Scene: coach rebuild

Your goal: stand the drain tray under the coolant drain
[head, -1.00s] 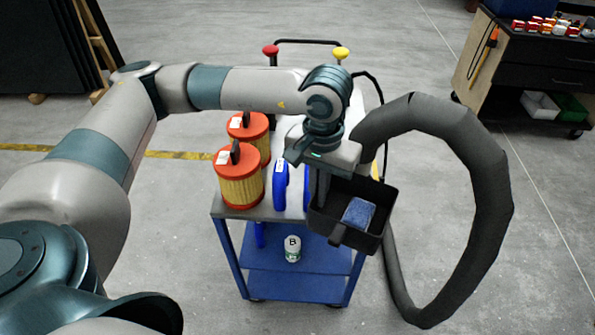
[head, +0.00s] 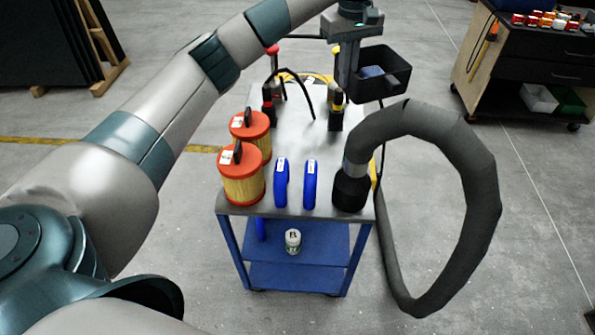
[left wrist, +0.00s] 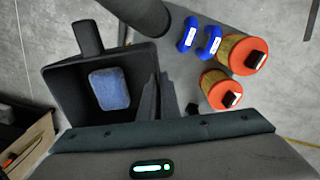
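A black open-topped tray (head: 398,68) hangs from my left gripper (head: 345,92), above the far right part of the cart. It is a deep box with a stub handle, and a blue sponge-like block (left wrist: 110,88) lies inside it. In the left wrist view the fingers of the gripper (left wrist: 158,98) are at the tray's side wall (left wrist: 62,92) and look closed on it. I cannot make out a coolant drain in either view. My right gripper is not in view.
A thick dark hose (head: 485,190) arches from the front right corner. A labelled can (head: 293,241) stands on the lower shelf. A workbench (head: 540,70) is far right.

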